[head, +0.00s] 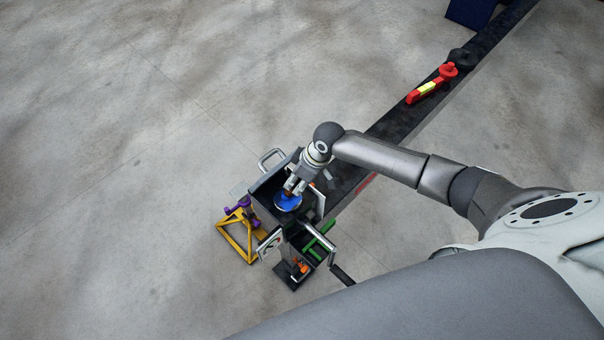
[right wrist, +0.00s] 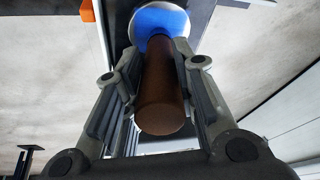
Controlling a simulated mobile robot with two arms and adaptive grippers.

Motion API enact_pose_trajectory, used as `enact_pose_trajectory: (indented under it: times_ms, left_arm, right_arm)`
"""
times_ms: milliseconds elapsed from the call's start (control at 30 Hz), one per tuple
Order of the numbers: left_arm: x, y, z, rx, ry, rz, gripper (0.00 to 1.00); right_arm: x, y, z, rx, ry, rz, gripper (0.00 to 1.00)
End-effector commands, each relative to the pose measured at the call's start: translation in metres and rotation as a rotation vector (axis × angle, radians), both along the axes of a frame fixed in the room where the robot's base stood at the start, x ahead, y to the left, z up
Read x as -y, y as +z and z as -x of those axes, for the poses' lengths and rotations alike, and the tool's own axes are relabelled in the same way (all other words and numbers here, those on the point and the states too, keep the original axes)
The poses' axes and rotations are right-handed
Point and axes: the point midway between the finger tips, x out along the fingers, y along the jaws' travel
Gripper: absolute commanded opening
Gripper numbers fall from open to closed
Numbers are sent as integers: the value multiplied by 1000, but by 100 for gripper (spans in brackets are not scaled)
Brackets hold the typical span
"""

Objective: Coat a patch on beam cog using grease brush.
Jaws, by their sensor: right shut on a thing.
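My right gripper (head: 291,187) is over the dark box-like head at the near end of a long dark beam (head: 395,122). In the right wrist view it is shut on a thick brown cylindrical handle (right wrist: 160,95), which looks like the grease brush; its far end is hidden. The handle points at a round blue surface with a pale rim (head: 288,202), also in the right wrist view (right wrist: 150,20). Whether the brush touches the blue cannot be told. I cannot tell for sure which part is the beam cog. My left gripper is not in view.
A yellow stand (head: 236,240) with a purple part (head: 238,206) stands left of the box. Metal handles (head: 271,158), green bars (head: 320,243) and an orange part (head: 299,268) surround it. A red tool (head: 428,88) lies farther up the beam. The concrete floor is open.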

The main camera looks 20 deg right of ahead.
Motion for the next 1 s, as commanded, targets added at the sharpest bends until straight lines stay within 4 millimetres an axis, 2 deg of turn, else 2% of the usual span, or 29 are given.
enact_pose_trajectory:
  times_ms: [300, 500, 833, 1000]
  left_arm:
    - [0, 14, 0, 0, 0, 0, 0]
    - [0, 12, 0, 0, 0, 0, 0]
    - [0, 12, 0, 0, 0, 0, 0]
    - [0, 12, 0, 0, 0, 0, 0]
  right_arm:
    - [-20, 1, 9, -6, 3, -2, 2]
    - [-34, -1, 14, -5, 2, 0, 2]
    - [-35, 1, 14, -2, 0, 1, 2]
    - [-35, 15, 13, 1, 1, 0, 2]
